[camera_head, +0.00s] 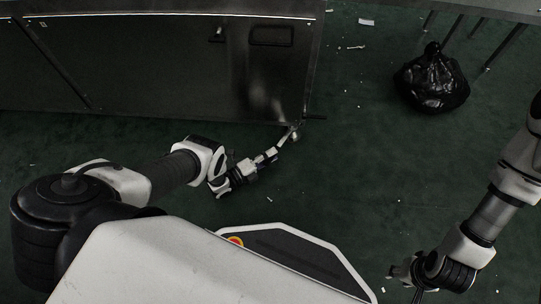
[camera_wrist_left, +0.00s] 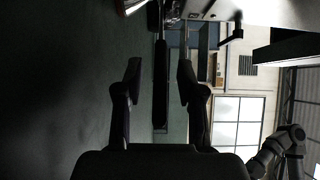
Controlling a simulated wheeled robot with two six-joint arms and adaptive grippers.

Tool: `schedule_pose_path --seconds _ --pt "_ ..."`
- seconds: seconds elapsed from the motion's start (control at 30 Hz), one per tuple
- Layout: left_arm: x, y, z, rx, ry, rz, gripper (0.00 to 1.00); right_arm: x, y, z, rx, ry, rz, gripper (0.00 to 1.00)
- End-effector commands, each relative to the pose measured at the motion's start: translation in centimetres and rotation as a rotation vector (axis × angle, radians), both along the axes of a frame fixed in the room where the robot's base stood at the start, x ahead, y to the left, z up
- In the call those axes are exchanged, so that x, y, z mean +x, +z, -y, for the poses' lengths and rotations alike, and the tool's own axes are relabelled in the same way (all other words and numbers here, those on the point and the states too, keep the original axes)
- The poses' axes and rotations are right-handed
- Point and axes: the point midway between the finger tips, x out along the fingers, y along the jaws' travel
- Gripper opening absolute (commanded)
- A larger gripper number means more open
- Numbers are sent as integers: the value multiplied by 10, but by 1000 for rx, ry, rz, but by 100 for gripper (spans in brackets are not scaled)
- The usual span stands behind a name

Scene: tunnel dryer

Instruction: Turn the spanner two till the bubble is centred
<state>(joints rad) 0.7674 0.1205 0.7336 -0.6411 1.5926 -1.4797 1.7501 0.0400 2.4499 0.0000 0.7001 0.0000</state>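A spanner shows in the left wrist view as a long dark handle (camera_wrist_left: 160,95) with a thinner metal part running up from it. My left gripper (camera_wrist_left: 158,72) is open, with one finger on each side of the handle and a visible gap to both. In the head view my left gripper (camera_head: 266,158) is low beside the cabinet's bottom right corner. A thin light bar (camera_head: 288,137), probably the spanner, shows just beyond its fingertips. My right gripper (camera_head: 412,284) is at the bottom right, away from the cabinet; its fingers are too dark to judge. I cannot see a bubble.
A large dark metal cabinet (camera_head: 180,65), seemingly the dryer, fills the upper left. A black rubbish bag (camera_head: 432,80) lies on the green floor at the upper right, near a table with thin legs (camera_head: 505,45). Small light scraps lie about. The middle floor is mostly clear.

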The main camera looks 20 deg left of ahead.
Motion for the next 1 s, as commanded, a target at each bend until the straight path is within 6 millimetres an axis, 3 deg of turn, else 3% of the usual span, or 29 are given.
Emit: schedule_pose_path --seconds 0.17,0.6,1.0 --pt "-10 -1 -7 0 0 -2 39 0 0 0 0 0 0 39" --pt "-93 -1 -59 1 2 -2 39 0 0 0 0 0 0 39" --pt "-102 0 -64 0 0 0 39 0 0 0 0 0 0 39"
